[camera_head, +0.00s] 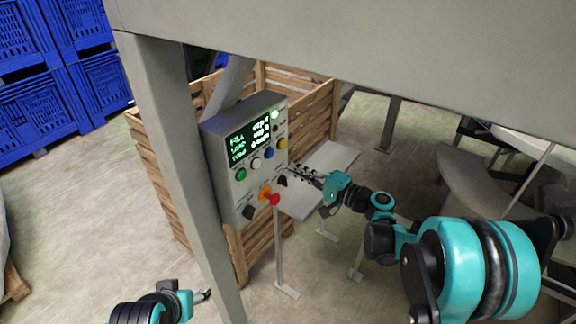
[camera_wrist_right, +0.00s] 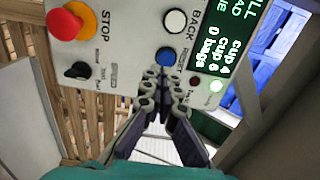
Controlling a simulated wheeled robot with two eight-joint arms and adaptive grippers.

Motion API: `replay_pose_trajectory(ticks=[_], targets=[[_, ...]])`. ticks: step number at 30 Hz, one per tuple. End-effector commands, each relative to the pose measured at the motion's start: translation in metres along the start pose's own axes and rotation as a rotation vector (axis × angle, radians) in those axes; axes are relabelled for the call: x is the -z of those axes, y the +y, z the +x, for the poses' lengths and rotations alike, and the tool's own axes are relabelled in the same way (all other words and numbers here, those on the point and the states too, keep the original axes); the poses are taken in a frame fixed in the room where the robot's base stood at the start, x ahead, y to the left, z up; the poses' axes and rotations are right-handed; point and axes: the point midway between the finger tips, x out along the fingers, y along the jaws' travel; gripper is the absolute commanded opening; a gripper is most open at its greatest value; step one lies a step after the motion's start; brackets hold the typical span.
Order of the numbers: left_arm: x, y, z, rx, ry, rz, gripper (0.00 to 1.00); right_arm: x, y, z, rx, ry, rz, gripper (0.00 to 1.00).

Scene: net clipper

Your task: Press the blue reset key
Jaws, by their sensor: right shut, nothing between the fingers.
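The blue reset key (camera_head: 269,153) is a round button on the front of a grey control box (camera_head: 222,196). It shows large in the right wrist view (camera_wrist_right: 165,56), with the word RESET beside it. My right gripper (camera_head: 291,170) is shut and empty, pointing at the panel. In the right wrist view its fingertips (camera_wrist_right: 161,72) lie just below the blue key; I cannot tell whether they touch it. In the head view the tips look a little to the right of and below the key. My left gripper (camera_head: 204,295) is low at the bottom left, far from the panel, its jaws unclear.
Near the blue key are a white BACK button (camera_wrist_right: 175,21), a yellow button (camera_head: 282,143), a green button (camera_head: 241,174), a red stop knob (camera_head: 272,198) and black selectors. A grey post (camera_head: 180,150) stands left of the box, with a wooden crate (camera_head: 155,190) behind.

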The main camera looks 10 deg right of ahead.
Motion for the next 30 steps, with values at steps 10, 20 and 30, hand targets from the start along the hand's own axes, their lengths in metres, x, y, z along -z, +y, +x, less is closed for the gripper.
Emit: replay_pose_trajectory(ticks=[10, 20, 30], targets=[[0.004, 0.0, -0.005, 0.0, 0.0, 0.0, 0.57, 0.001, -0.001, -0.056, 0.0, 0.002, 0.0, 0.0], [0.004, 0.0, -0.005, 0.0, 0.0, 0.0, 0.57, 0.0, 0.0, -0.064, 0.0, 0.0, 0.0, 0.0], [0.004, 0.0, -0.005, 0.0, 0.0, 0.0, 0.57, 0.0, 0.0, -0.064, 0.0, 0.0, 0.0, 0.0]])
